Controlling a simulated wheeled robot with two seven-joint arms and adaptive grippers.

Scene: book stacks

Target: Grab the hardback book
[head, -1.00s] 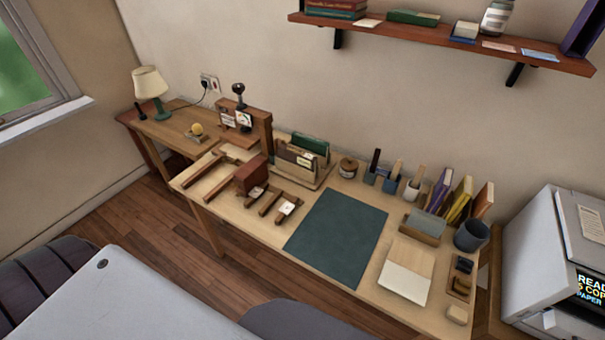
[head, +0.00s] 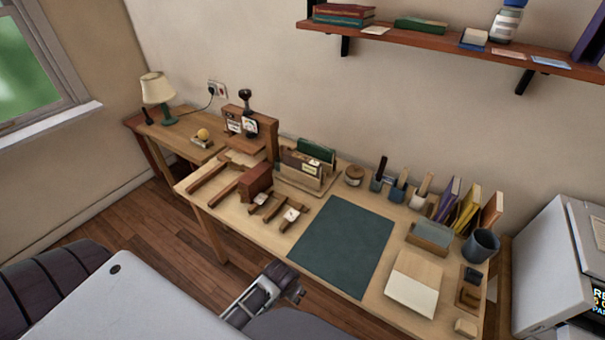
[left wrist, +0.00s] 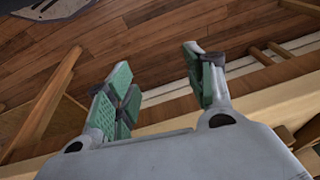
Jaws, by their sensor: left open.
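Several books stand upright at the right of the desk in the head view: a purple book (head: 447,199), a yellow book (head: 468,210) and an orange-brown book (head: 491,212). Red and green books (head: 342,15) lie stacked on the wall shelf, with a green book (head: 420,24) lying flat beside them. I cannot tell which is the hardback book. My left gripper (head: 291,284) is low at the desk's front edge, well apart from all these books. In the left wrist view its green-padded fingers (left wrist: 160,80) are spread and empty. My right gripper is not in view.
The desk holds a dark green mat (head: 342,245), a dark red block (head: 256,182), a file holder (head: 306,170), a pad (head: 413,282) and a dark cup (head: 481,245). A lamp (head: 157,92) stands far left; a printer (head: 550,260) is at right. The mat is clear.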

